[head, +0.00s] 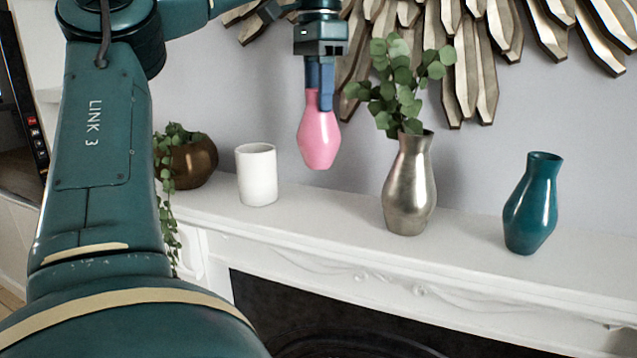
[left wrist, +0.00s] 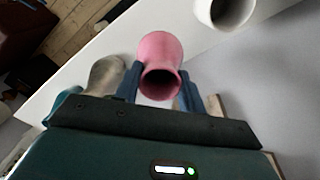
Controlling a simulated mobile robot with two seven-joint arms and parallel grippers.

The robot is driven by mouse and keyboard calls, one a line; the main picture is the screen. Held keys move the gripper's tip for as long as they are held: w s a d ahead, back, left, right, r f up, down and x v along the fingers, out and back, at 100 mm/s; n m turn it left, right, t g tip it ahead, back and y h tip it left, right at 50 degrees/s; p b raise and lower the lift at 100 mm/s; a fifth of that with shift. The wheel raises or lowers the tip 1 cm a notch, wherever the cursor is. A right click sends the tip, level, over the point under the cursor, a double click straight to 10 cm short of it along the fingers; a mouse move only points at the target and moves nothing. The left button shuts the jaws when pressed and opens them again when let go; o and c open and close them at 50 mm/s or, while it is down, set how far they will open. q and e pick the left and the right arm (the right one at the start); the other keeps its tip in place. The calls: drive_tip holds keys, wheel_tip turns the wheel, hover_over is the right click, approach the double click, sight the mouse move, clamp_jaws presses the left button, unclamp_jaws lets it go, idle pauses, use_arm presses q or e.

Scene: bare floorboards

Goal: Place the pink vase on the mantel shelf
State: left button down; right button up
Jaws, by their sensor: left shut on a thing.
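The pink vase (head: 318,138) hangs upright from my left gripper (head: 320,88), which is shut on its neck. In the head view its base appears above the white mantel shelf (head: 300,222), between a white cup and a silver vase. In the left wrist view the pink vase (left wrist: 160,62) sits between the two fingers of the left gripper (left wrist: 162,88), with its dark mouth toward the camera. The white shelf (left wrist: 130,35) shows beyond it. My right gripper is in neither view.
On the shelf stand a brown pot with a trailing plant (head: 192,162), a white cup (head: 257,175), a silver vase with leaves (head: 410,185) and a teal vase (head: 531,205). Bare shelf lies between cup and silver vase. A metallic wall ornament (head: 480,60) hangs behind.

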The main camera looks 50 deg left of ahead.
sight(318, 145)
use_arm(q)
wheel_tip(318, 145, down, 9)
drive_tip(key=shift+r, duration=0.15)
idle(0.4)
drive_tip(key=c, duration=0.8)
unclamp_jaws()
drive_tip(key=shift+s, duration=0.1)
drive_tip(key=shift+c, duration=0.2)
wheel_tip(318, 145, up, 12)
